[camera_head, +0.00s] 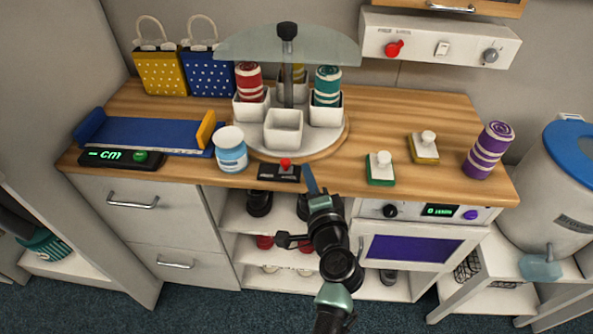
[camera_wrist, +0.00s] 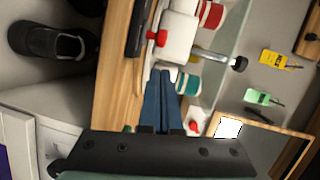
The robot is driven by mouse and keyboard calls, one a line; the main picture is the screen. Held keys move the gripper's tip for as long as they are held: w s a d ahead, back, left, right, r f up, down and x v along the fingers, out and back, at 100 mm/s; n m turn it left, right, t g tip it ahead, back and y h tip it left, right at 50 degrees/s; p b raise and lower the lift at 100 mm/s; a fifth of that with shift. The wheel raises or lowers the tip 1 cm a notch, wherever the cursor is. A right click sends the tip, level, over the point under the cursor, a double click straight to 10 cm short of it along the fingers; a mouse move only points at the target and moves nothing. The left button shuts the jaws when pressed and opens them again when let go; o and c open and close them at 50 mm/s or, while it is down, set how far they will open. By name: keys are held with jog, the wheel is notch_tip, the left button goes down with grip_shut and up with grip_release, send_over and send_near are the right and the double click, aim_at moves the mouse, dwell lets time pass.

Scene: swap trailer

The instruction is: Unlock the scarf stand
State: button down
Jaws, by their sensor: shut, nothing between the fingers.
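The scarf stand (camera_head: 270,138) is a round white turntable with white cups, a dark central post and a clear glass top (camera_head: 240,46). Its cups hold a red striped scarf roll (camera_head: 249,80), a teal one (camera_head: 327,84) and a yellow one partly hidden behind the post. A black block (camera_head: 279,173) with a red knob (camera_head: 285,163) sits at the counter's front edge before the stand. My gripper (camera_head: 307,167) is shut and empty, just right of the block. In the wrist view, my blue fingers (camera_wrist: 160,73) point towards the red knob (camera_wrist: 157,38), apart from it.
A white-blue jar (camera_head: 231,152) and a blue measuring tray (camera_head: 140,132) stand left. Two stamps, green-based (camera_head: 380,170) and yellow-based (camera_head: 424,148), and a purple scarf roll (camera_head: 488,150) stand right. Two gift bags (camera_head: 160,70) stand behind. Open shelves with shoes lie below the counter.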

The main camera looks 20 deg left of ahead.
aim_at(280, 171)
jog(key=shift+w+a+f, duration=0.1)
jog(key=shift+a+f, duration=0.05)
jog(key=shift+a, duration=0.6)
jog(key=shift+w+a+f, duration=0.1)
jog(key=shift+a, duration=0.6)
jog(key=a, duration=0.1)
jog(key=s+a, duration=0.1)
jog(key=a, duration=0.1)
jog(key=shift+s+a+p, duration=0.1)
jog(key=shift+a+p, duration=0.15)
jog(key=shift+p, duration=0.15)
